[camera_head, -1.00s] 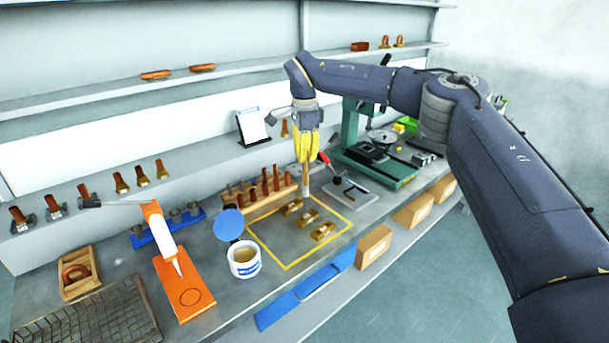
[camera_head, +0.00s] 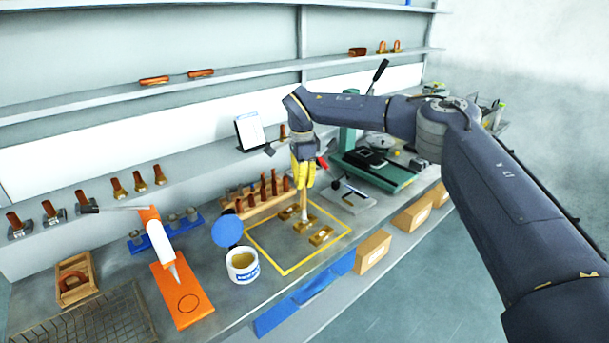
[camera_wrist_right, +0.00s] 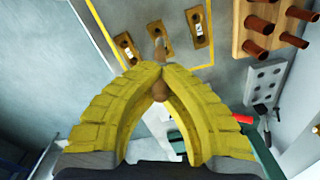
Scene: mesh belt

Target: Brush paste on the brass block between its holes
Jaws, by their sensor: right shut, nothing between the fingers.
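Three small brass blocks with holes lie in a row inside a yellow outline on the bench: the far one (camera_head: 287,212), the middle one (camera_head: 300,227) and the near one (camera_head: 321,236). My right gripper (camera_head: 304,184), with yellow fingers, is shut on a brush (camera_head: 304,204) with a light wooden handle. The brush points down, its tip at the middle block; contact cannot be made out. In the right wrist view the handle's round end (camera_wrist_right: 160,91) shows between the fingers, and the bristles partly cover the middle block. An open white paste pot (camera_head: 242,264) stands left of the outline.
A wooden rack with copper pegs (camera_head: 265,198) stands just behind the blocks. A grey plate (camera_head: 347,195) and a green machine (camera_head: 385,176) are to the right. A blue lid (camera_head: 227,229), an orange board with a white tube (camera_head: 160,240) and a wire mesh (camera_head: 85,325) are left.

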